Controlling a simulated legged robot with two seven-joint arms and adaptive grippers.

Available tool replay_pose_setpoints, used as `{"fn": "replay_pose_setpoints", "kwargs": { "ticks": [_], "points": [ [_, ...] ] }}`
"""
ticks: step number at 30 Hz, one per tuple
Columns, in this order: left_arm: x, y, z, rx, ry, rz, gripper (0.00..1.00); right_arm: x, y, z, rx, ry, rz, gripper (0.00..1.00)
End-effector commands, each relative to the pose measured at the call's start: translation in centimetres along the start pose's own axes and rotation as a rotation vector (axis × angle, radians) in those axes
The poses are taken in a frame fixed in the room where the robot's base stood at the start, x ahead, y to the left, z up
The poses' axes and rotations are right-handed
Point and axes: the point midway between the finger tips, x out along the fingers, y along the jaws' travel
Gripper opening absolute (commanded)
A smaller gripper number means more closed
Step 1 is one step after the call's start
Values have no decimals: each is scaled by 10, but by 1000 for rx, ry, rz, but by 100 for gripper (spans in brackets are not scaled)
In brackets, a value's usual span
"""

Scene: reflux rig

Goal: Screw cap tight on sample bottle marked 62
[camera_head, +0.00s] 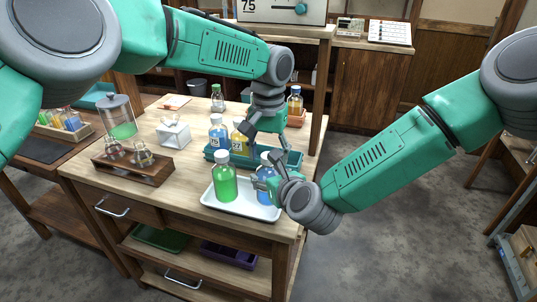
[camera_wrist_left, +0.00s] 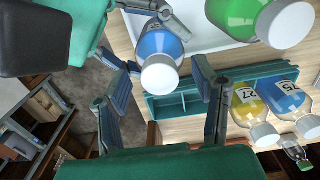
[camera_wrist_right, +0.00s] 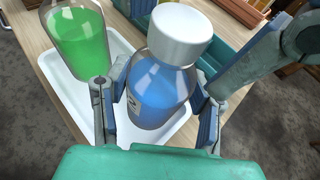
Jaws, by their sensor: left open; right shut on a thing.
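A blue bottle (camera_head: 264,198) with a white cap stands at the right of the white tray. My right gripper (camera_head: 268,184) is shut around its body, also seen in the right wrist view (camera_wrist_right: 160,110). Its label (camera_wrist_right: 132,106) is mostly hidden and I cannot read its number. The white cap (camera_wrist_right: 180,34) sits on the bottle's neck; I cannot tell how tight it is. My left gripper (camera_head: 267,142) is open above the bottle, pointing down. In the left wrist view, the cap (camera_wrist_left: 160,75) lies between the spread left fingers (camera_wrist_left: 165,72), apparently with gaps on both sides.
A green bottle (camera_head: 225,182) stands beside it on the white tray (camera_head: 232,208). Behind is a teal rack (camera_head: 292,160) with a yellow bottle marked 27 (camera_wrist_left: 249,100) and a blue one marked 75 (camera_wrist_left: 287,97). A tissue box (camera_head: 173,134) and wooden flask stand (camera_head: 132,170) are left.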

Motion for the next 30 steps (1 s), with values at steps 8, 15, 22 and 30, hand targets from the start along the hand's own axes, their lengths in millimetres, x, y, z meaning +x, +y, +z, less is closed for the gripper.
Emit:
{"fn": "replay_pose_setpoints", "kwargs": {
  "ticks": [8,15,22,30],
  "points": [
    [-26,0,-1,-1,5,-2,53,0,0,-1,0,2,0,0],
    [-78,0,-2,-1,4,-2,53,0,0,-1,0,2,0,0],
    [-111,0,-2,-1,1,-1,53,0,0,-1,0,2,0,0],
    [-119,0,-2,0,-1,0,53,0,0,-1,0,2,0,0]
  ]
}}
